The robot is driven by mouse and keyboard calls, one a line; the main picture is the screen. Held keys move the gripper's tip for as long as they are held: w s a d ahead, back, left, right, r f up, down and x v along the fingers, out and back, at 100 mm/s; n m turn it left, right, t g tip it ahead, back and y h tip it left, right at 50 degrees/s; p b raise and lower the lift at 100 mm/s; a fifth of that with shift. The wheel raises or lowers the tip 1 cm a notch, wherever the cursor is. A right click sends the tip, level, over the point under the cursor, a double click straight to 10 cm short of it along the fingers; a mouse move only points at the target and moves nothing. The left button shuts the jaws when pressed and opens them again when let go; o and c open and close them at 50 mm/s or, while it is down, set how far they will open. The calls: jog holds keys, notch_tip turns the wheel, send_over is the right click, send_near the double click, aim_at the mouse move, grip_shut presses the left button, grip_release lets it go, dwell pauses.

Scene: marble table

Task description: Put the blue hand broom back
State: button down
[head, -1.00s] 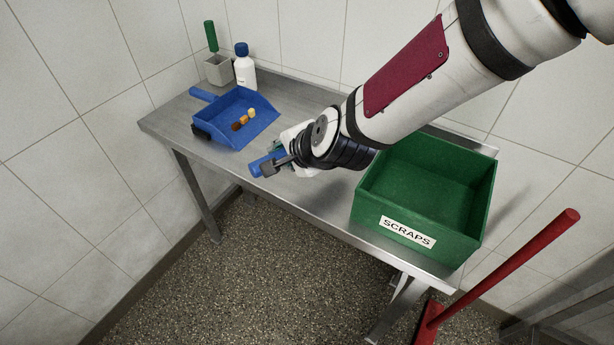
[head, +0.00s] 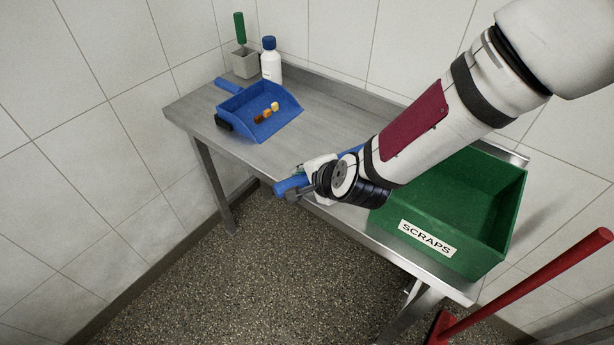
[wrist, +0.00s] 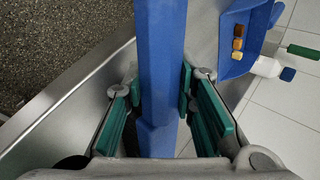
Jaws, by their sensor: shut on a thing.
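The blue hand broom shows as a long blue handle (head: 290,186) at the table's front edge in the head view. A bit more blue shows behind my wrist; the rest is hidden by my arm. My gripper (head: 304,187) is shut around the handle. In the wrist view the handle (wrist: 160,60) runs between my green-padded fingers (wrist: 158,92), up out of the picture. Its bristles cannot be made out.
A blue dustpan (head: 244,102) holding three small brown, orange and yellow pieces lies at the table's left. A green SCRAPS bin (head: 485,245) stands right; a red-handled tool (head: 530,285) leans beyond.

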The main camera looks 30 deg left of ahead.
jog(key=c, duration=1.3)
grip_release()
jog(key=shift+f, duration=0.1)
jog(key=shift+s+d+r, duration=0.1)
jog(key=shift+d+r, duration=0.15)
jog(key=shift+r, duration=0.2)
jog(key=p+v, duration=0.2)
jog(key=v, duration=0.9)
jog(key=shift+d+r, duration=0.1)
jog(key=shift+d, duration=0.05)
